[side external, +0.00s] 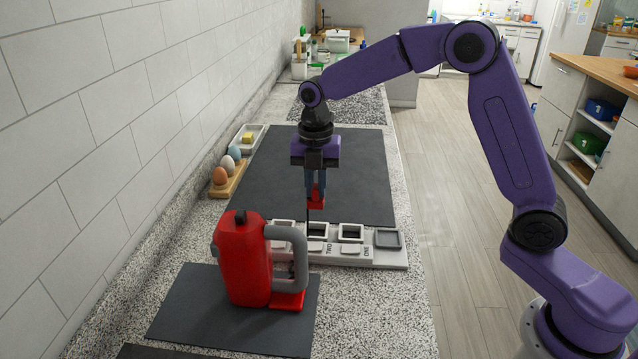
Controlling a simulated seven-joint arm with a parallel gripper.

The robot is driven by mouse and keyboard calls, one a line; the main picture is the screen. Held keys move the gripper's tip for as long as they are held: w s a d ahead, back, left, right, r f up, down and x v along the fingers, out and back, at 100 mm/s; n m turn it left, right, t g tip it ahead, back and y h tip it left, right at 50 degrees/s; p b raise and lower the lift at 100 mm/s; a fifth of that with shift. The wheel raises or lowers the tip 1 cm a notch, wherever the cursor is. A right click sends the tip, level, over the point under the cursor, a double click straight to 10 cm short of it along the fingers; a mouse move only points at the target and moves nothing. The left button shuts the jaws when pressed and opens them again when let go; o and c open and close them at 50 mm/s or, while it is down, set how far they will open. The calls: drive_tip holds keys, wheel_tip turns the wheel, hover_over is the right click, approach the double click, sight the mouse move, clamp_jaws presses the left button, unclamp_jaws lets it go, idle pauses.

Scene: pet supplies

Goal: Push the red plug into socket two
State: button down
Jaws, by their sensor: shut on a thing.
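My gripper (316,188) points down over the dark mat and is shut on the red plug (316,203). The plug hangs just above the far edge of the pale socket strip (378,257), apart from it as far as I can tell. The strip has several square openings with small switches in front, and the words TWO and ONE on its top. The opening by TWO (318,230) lies almost directly below the plug in this view. The red canister hides the strip's left end.
Several eggs (219,176) sit in a wooden holder by the wall. The large dark mat (360,170) behind the strip is mostly clear.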

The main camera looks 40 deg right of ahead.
sight(316, 206)
drive_tip(key=shift+f, duration=0.1)
drive_tip(key=shift+f, duration=2.8)
drive_tip(key=shift+f, duration=1.45)
drive_tip(key=c, duration=1)
unclamp_jaws()
